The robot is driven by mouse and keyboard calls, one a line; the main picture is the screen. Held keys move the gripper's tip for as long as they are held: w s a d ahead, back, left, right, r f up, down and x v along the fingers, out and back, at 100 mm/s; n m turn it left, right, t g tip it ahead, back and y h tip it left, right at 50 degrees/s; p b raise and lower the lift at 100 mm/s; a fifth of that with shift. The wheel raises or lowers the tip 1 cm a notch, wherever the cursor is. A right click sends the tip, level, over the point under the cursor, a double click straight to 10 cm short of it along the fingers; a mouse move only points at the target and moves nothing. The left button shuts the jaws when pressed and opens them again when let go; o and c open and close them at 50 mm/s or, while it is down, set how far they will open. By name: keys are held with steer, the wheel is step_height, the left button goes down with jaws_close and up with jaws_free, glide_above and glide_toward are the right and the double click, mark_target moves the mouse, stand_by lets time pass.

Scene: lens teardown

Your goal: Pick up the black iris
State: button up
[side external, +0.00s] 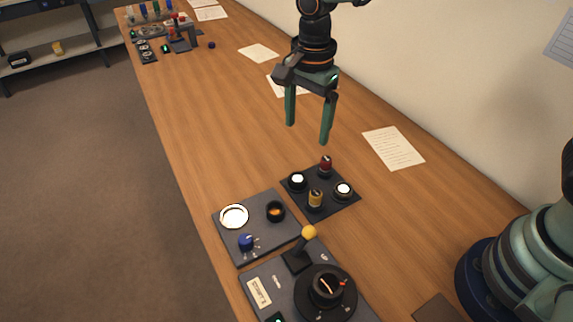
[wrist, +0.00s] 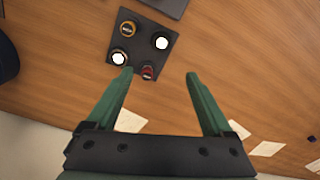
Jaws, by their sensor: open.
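My gripper (side external: 308,133) is open and empty, its green fingers pointing down above the wooden table, behind the dark square mat (side external: 320,205). In the wrist view the open fingers (wrist: 160,73) spread with the mat (wrist: 148,27) beyond their tips. The mat holds two black round parts with white tops, one at left (side external: 297,181) and one at right (side external: 343,190), a red part (side external: 326,166) and a yellow part (side external: 315,199). I cannot tell which black part is the iris.
The grey panel (side external: 240,250) also carries a bright white disc (side external: 234,216) and a blue knob (side external: 246,242). In front stand a yellow-topped lever (side external: 309,233) and a black dial (side external: 326,289). Papers (side external: 393,148) lie toward the wall. The table left of the gripper is clear.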

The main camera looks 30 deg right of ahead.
mark_target(298, 178)
steer(key=shift+m, duration=0.4)
steer(key=f, duration=0.4)
steer(key=a+f, duration=0.1)
steer(key=f, duration=0.8)
steer(key=shift+w+a+f, duration=0.1)
steer(key=shift+a+f, duration=0.1)
steer(key=c, duration=1.3)
